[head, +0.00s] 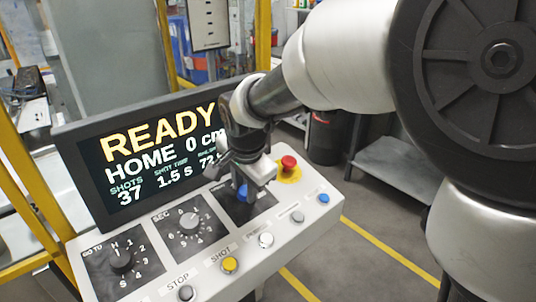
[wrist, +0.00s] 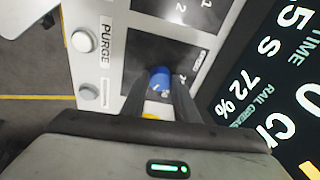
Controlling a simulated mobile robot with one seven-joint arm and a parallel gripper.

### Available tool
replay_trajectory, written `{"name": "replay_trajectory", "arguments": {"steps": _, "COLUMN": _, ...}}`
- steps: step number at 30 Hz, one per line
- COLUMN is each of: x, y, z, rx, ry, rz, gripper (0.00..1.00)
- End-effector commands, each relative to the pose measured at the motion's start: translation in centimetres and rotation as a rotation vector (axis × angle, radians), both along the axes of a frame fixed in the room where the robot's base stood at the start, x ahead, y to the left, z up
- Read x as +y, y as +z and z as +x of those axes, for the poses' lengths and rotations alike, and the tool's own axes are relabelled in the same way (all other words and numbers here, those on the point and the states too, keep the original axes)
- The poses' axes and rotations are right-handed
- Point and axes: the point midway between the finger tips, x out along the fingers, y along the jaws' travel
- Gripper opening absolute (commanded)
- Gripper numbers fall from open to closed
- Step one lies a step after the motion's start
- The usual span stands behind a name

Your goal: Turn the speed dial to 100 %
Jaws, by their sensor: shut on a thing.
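My gripper (head: 243,182) points down at the right-hand dark dial plate (head: 262,207) of the sloping control panel. It is shut on a blue dial knob (head: 242,192), which also shows between the two fingers in the wrist view (wrist: 160,78). The gripper covers most of this plate, so its scale, its label and the knob's setting cannot be read. A black GO TO dial (head: 121,260) and a light grey SEC dial (head: 188,220) sit to its left. The display (head: 150,150) reads READY, HOME 0 cm, 37 shots, 1.5 s and 72 %, the last beside "rail grease".
A red mushroom button (head: 289,162) on a yellow base stands close behind the gripper. A row of push buttons, including a yellow one (head: 230,265) and a blue one (head: 323,198), runs along the panel's front edge. Yellow posts stand at the left.

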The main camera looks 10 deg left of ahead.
Motion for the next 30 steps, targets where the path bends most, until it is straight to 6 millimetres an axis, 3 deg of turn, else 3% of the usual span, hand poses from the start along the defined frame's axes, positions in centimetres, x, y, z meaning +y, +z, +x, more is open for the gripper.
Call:
{"name": "replay_trajectory", "arguments": {"steps": 19, "x": 0.08, "y": 0.03, "z": -0.02, "rx": 0.011, "ry": -0.049, "rz": 0.010, "gripper": 0.05}}
{"name": "replay_trajectory", "arguments": {"steps": 20, "x": 0.09, "y": 0.02, "z": -0.03, "rx": 0.011, "ry": -0.049, "rz": 0.010, "gripper": 0.30}}
{"name": "replay_trajectory", "arguments": {"steps": 22, "x": 0.08, "y": 0.03, "z": -0.02, "rx": 0.011, "ry": -0.049, "rz": 0.010, "gripper": 0.42}}
{"name": "replay_trajectory", "arguments": {"steps": 23, "x": 0.07, "y": 0.02, "z": -0.02, "rx": 0.011, "ry": -0.049, "rz": 0.010, "gripper": 0.46}}
{"name": "replay_trajectory", "arguments": {"steps": 30, "x": 0.05, "y": 0.02, "z": -0.01, "rx": 0.010, "ry": -0.049, "rz": 0.009, "gripper": 0.46}}
